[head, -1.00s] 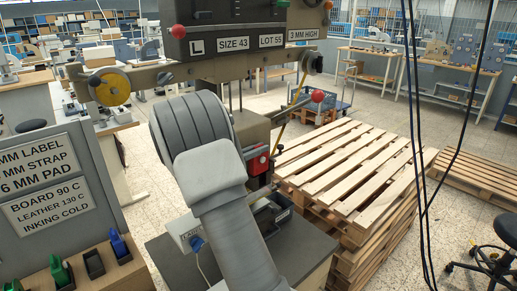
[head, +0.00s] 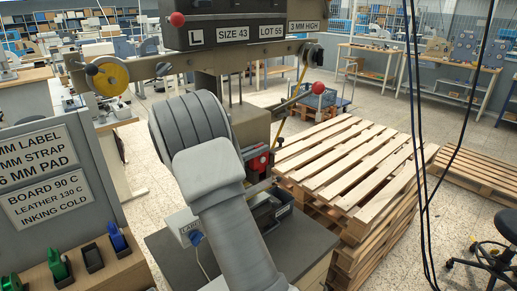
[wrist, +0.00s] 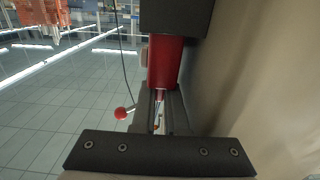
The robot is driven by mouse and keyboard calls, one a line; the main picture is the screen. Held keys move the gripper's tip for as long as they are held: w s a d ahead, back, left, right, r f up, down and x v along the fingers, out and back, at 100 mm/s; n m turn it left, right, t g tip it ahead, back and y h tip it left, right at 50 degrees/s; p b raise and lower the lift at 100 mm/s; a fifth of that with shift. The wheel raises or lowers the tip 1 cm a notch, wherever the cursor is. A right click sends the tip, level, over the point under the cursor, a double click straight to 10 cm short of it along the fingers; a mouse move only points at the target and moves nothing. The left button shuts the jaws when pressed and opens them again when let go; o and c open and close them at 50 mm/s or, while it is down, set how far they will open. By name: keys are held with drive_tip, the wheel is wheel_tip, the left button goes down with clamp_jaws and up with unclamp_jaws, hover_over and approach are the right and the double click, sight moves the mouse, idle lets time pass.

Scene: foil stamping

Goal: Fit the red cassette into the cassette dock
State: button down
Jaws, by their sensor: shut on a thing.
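The red cassette (head: 257,161) shows in the head view at the stamping machine's column, just right of my arm. In the wrist view the red cassette (wrist: 165,62) is upright beyond my fingertips, its upper end meeting a dark block (wrist: 175,18). My gripper (wrist: 160,93) is shut on the near end of the cassette. My arm hides the gripper in the head view. I cannot tell which part is the dock, or how far the cassette sits in it.
A red-knobbed lever (wrist: 121,113) is left of the fingers, and a beige surface (wrist: 250,80) is close on the right. Below the machine is a dark open tray (head: 268,212). Stacked pallets (head: 350,165) stand to the right. A sign board (head: 50,180) stands at left.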

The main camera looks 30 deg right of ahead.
drive_tip(key=shift+f+b, duration=0.65)
drive_tip(key=shift+f, duration=0.45)
drive_tip(key=c, duration=0.9)
unclamp_jaws()
drive_tip(key=shift+r, duration=0.1)
drive_tip(key=shift+o, duration=0.2)
drive_tip(key=shift+a, duration=0.25)
drive_tip(key=s+a+b, duration=0.2)
drive_tip(key=a, duration=1.4)
drive_tip(key=shift+s+a, duration=0.3)
drive_tip(key=shift+a, duration=0.1)
drive_tip(key=shift+w, duration=0.1)
